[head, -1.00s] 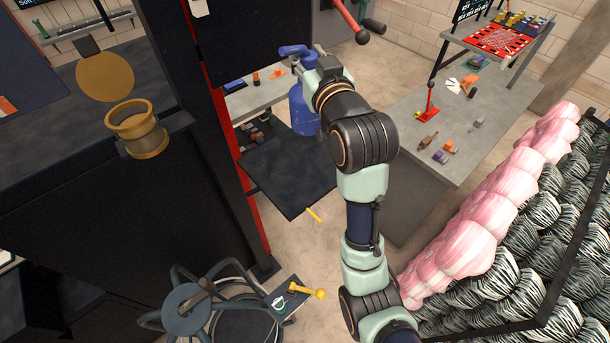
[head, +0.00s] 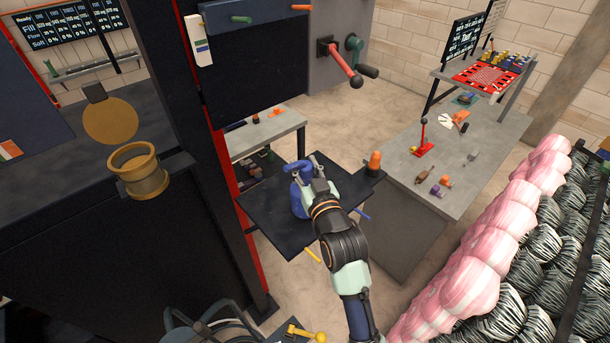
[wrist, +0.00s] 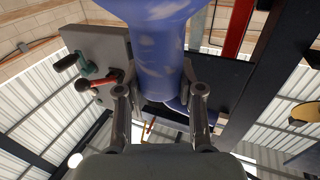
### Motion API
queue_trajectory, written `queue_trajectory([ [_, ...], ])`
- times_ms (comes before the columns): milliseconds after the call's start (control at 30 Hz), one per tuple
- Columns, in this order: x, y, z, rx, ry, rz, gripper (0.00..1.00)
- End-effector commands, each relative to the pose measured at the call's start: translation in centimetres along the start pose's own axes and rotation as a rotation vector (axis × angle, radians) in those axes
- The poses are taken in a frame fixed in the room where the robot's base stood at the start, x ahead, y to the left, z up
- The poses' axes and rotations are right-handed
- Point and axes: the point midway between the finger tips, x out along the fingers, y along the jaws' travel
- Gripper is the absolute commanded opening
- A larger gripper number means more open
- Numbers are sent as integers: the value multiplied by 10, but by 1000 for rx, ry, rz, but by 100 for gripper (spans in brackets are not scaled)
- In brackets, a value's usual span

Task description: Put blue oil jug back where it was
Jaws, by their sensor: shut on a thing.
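The blue oil jug (head: 297,201) is at the dark shelf plate (head: 272,222) beside the black machine in the head view. It looks upright, with its base on or just above the plate; I cannot tell which. My gripper (head: 312,170) is at the jug's upper right side. In the wrist view the jug (wrist: 158,55) fills the upper middle, and my gripper's fingers (wrist: 160,105) stand on both sides of it, shut on it. Part of the jug is hidden behind my gripper.
An orange-capped item (head: 374,163) stands right of the plate. A yellow handle (head: 312,256) and a blue handle (head: 361,213) stick out at the plate's edges. A grey workbench (head: 470,150) with small tools is at right. Pink and dark bundles (head: 470,270) fill the lower right.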

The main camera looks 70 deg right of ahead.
Motion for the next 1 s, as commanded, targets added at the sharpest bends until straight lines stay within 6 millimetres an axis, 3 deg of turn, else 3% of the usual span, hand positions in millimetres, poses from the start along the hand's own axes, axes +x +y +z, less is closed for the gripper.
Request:
queue_trajectory([
  [167, 0, 0, 26, 0, 0, 0, 0],
  [533, 0, 0, 32, 0, 2, 0, 0],
  [567, 0, 0, 33, 0, -1, 0, 38],
  [700, 0, 0, 32, 0, -2, 0, 62],
  [1000, 0, 0, 30, 0, -1, 0, 62],
])
